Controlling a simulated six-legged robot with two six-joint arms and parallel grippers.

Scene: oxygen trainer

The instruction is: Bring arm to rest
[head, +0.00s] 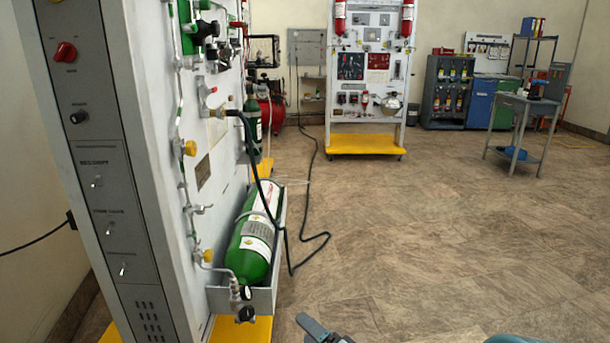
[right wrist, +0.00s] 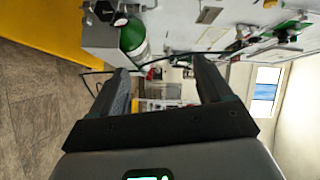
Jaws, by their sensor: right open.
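My right gripper (head: 324,334) shows at the bottom edge of the head view, low in front of the trainer panel and apart from it. In the right wrist view its two fingers (right wrist: 165,92) stand wide apart with nothing between them. The oxygen trainer panel (head: 150,150) stands at the left of the head view, with knobs, switches and valves on it. A green cylinder (head: 250,245) lies in a grey tray at its foot, and it also shows in the right wrist view (right wrist: 134,38). My left gripper is not in view.
A black hose (head: 303,235) hangs from the panel and loops out over the floor. A yellow base (head: 240,328) sticks out under the panel. A second panel (head: 367,90), cabinets (head: 480,100) and a small table (head: 522,103) stand farther back.

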